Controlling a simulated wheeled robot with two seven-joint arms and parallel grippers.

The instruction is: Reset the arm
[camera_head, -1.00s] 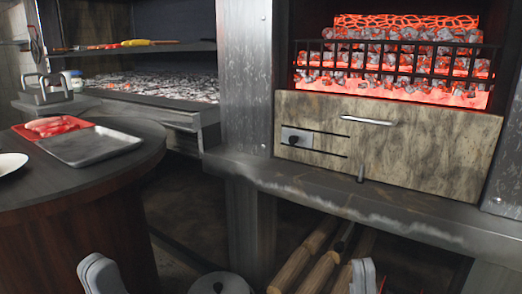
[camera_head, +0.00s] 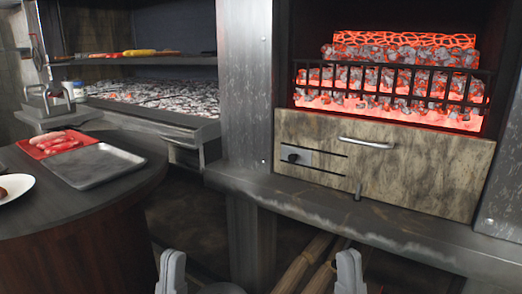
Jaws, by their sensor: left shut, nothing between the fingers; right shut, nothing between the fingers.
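My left gripper (camera_head: 171,272) is at the bottom of the head view, left of centre. It is grey, points up and is shut with nothing in it. My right gripper (camera_head: 349,272) is at the bottom, right of centre, also shut and empty. Both appear in front of the grill's lower ledge, apart from the table and the grill. Only the ends of the grippers show; the rest of both arms is below the picture's edge.
A round dark table (camera_head: 110,195) at left bears a red tray (camera_head: 36,152) with meat, a metal tray (camera_head: 95,166) and a white plate (camera_head: 14,190). The ember grill (camera_head: 395,95) glows above a drawer panel (camera_head: 390,165). Logs (camera_head: 300,262) lie under the ledge (camera_head: 300,200).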

